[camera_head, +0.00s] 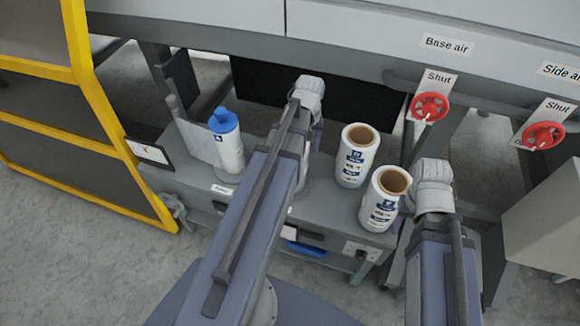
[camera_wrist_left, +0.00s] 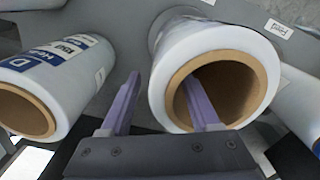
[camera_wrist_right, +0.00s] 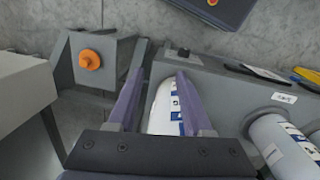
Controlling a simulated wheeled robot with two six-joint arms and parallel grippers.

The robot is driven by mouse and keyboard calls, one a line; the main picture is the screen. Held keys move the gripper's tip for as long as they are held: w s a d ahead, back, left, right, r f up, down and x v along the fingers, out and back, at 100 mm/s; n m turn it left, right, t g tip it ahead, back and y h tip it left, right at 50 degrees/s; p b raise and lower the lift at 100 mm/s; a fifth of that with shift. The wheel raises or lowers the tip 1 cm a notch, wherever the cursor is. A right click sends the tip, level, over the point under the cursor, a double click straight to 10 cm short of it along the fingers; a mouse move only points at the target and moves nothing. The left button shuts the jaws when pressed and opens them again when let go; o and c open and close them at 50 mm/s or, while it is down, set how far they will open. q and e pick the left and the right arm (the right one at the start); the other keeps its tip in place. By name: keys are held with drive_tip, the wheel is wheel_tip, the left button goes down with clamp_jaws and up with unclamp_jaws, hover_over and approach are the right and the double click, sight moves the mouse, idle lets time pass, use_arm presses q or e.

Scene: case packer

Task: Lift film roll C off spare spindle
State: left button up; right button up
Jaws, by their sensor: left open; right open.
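Two white film rolls with brown cores stand at the bench's right, a rear one (camera_head: 352,165) and a front one (camera_head: 378,212). I cannot read which is roll C. In the left wrist view, my left gripper (camera_wrist_left: 160,85) is open at a roll (camera_wrist_left: 170,50); one finger overlaps its core opening, the other is beside its outer wall. Contact is unclear. A roll marked D (camera_wrist_left: 70,75) lies left of it. My right gripper (camera_wrist_right: 161,76) is open, with a labelled white roll (camera_wrist_right: 162,112) between its fingers. Both gripper tips are hidden in the head view.
The grey bench (camera_head: 325,217) also bears a white cylinder with a blue cap (camera_head: 223,121). Red valve knobs (camera_head: 429,107) (camera_head: 544,135) sit behind at the right. A yellow frame (camera_head: 90,90) stands at the left. An orange knob (camera_wrist_right: 89,60) shows in the right wrist view.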

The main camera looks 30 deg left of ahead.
use_arm(q)
drive_tip(key=shift+c, duration=0.2)
clamp_jaws()
idle(0.3)
idle(1.0)
